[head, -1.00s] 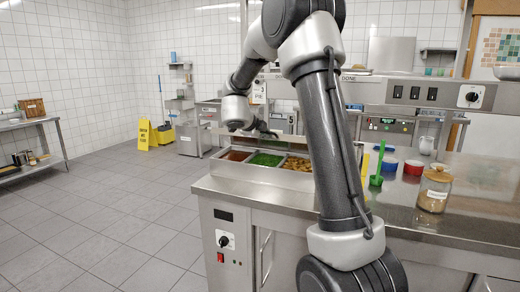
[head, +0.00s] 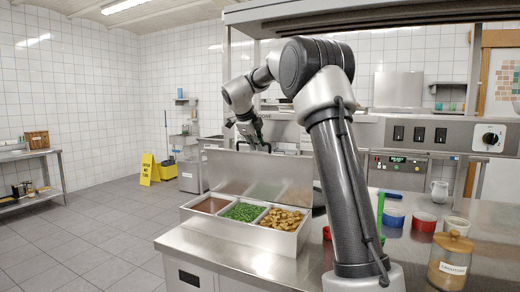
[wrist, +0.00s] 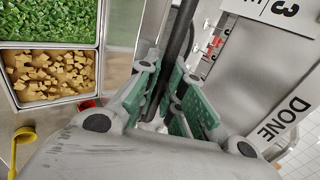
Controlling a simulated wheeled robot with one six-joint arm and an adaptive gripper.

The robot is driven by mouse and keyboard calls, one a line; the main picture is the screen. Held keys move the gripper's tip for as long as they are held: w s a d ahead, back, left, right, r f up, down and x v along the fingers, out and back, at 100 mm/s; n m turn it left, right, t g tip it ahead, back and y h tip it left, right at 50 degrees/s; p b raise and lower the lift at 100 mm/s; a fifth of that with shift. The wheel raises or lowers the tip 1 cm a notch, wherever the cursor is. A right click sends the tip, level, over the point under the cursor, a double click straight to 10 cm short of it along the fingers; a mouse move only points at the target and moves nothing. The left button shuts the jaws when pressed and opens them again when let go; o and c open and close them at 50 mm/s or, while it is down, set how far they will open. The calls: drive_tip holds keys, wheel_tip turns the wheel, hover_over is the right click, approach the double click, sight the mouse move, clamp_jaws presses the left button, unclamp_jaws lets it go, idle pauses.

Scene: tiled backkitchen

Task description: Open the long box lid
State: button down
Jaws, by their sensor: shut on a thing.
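The long steel box (head: 262,236) stands on the counter with three compartments in a row. They hold reddish-brown food (head: 211,205), green pieces (head: 243,212) and golden-brown chunks (head: 282,219). Its lid (head: 230,170) stands raised, roughly upright, along the far side of the box. My gripper (head: 250,138) is at the lid's top edge, shut on the dark bar handle. In the wrist view the black handle (wrist: 181,35) runs between the green-padded fingers of my gripper (wrist: 172,98). My arm hides the lid's right end.
An overhead shelf (head: 400,14) spans above. A yellow floor sign (head: 146,169) stands on open tiled floor at left.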

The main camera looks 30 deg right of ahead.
drive_tip(key=shift+w+d+g+y, duration=0.2)
drive_tip(key=shift+w+d+y, duration=0.1)
drive_tip(key=shift+w+d, duration=0.25)
drive_tip(key=shift+w+d+g+y, duration=0.2)
drive_tip(key=shift+w+d+y, duration=0.1)
drive_tip(key=shift+d, duration=0.35)
drive_tip(key=c, duration=1.5)
unclamp_jaws()
drive_tip(key=shift+a+r, duration=0.1)
drive_tip(key=v, duration=1.1)
drive_tip(key=shift+s+a+r, duration=0.2)
drive_tip(key=shift+r, duration=0.1)
drive_tip(key=shift+d, duration=0.1)
